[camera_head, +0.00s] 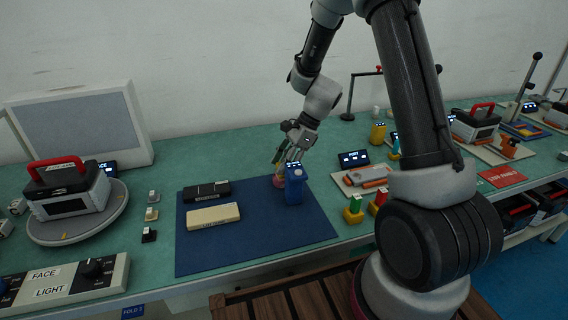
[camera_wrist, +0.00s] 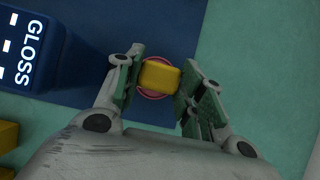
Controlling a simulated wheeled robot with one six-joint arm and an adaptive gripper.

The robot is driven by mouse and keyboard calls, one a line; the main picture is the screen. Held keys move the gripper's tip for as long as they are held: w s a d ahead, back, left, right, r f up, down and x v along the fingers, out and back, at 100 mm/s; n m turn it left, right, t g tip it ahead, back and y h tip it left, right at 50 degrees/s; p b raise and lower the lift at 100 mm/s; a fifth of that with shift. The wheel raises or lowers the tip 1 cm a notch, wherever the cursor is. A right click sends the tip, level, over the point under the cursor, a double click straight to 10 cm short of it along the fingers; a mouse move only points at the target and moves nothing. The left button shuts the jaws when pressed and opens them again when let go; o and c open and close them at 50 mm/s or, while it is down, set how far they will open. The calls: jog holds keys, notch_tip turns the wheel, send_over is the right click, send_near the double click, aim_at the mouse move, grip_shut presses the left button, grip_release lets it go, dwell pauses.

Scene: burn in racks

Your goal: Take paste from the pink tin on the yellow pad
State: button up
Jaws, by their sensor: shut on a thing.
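My gripper (camera_head: 287,160) points down over the blue mat (camera_head: 250,243), just behind the blue GLOSS container (camera_head: 295,188). In the wrist view its fingers (camera_wrist: 158,88) are shut on the yellow pad (camera_wrist: 159,76). The round pink tin (camera_wrist: 150,94) shows as a rim beneath and around the pad. Whether the pad touches the paste cannot be told, as pad and fingers hide the tin's inside. In the head view the pink tin (camera_head: 278,181) is partly hidden by the blue container.
The GLOSS container (camera_wrist: 30,48) stands close to the left of my gripper in the wrist view. A black bar (camera_head: 207,191) and a cream bar (camera_head: 213,215) lie on the mat. A turntable (camera_head: 100,228) with a red-handled box is at left. The mat's front is clear.

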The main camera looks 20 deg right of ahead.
jog(key=shift+r, duration=3.45)
